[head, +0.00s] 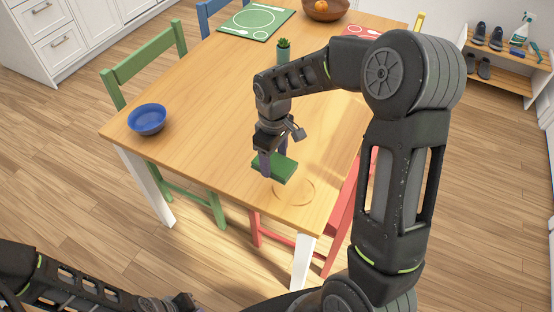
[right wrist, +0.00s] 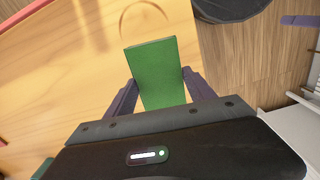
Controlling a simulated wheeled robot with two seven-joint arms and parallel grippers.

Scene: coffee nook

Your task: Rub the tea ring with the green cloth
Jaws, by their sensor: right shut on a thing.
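The green cloth (head: 283,170) is a folded block in the jaws of my right gripper (head: 268,163), over the near end of the wooden table (head: 215,100). It also shows in the right wrist view (right wrist: 155,72), between the two fingers. The tea ring (head: 294,191) is a thin brown circle on the table near its front right corner, just to the right of and nearer than the cloth. The ring shows in the right wrist view (right wrist: 146,18) beyond the cloth's end. I cannot tell whether the cloth touches the table. My left gripper (head: 185,303) is low at the bottom edge, off the table.
A blue bowl (head: 147,119) stands at the table's left corner. A small potted plant (head: 283,50), a green placemat (head: 256,22) and a bowl with an orange fruit (head: 324,9) are farther back. Chairs stand around the table.

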